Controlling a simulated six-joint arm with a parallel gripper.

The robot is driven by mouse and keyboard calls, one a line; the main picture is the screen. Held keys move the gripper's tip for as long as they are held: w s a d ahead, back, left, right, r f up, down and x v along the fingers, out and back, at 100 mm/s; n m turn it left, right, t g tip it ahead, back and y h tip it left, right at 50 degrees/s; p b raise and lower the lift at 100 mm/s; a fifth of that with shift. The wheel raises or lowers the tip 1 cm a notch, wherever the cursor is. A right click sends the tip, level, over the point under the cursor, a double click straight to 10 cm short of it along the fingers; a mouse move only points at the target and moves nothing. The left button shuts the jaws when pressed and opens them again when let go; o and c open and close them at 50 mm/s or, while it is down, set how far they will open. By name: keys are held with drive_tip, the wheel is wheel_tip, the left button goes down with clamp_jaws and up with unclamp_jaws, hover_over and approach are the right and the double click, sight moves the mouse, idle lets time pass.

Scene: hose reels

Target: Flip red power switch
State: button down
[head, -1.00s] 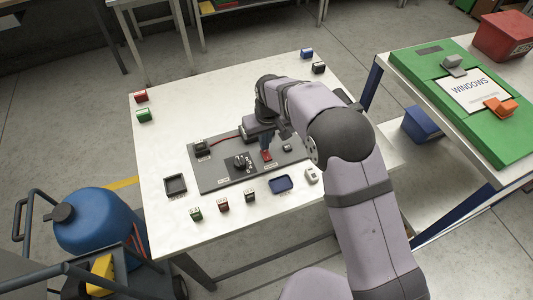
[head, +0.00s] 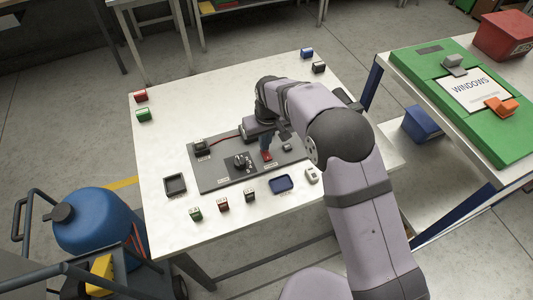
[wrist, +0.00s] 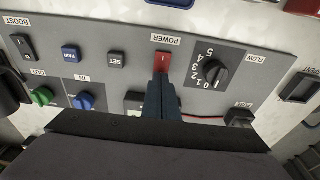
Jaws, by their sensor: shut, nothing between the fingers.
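The red power switch (wrist: 162,60) sits under the POWER label on the grey panel in the wrist view. It also shows as a small red patch on the panel in the head view (head: 267,156). My gripper (wrist: 162,84) is shut and empty, with its dark fingertips pointing at the switch's near end. The tips overlap that end in the picture, and I cannot tell whether they touch it. In the head view my gripper (head: 265,146) reaches down over the panel right at the switch. The near part of the switch is partly hidden by the fingers.
On the grey panel (head: 210,181), the black flow dial (wrist: 215,73) stands close to the switch on one side and the SET button (wrist: 116,60) on the other.

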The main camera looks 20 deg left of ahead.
drive_tip(key=shift+f, duration=0.45)
drive_tip(key=shift+r, duration=0.15)
wheel_tip(320, 180, up, 7)
drive_tip(key=p, duration=0.4)
drive_tip(key=shift+p, duration=0.3)
idle(0.4)
idle(0.3)
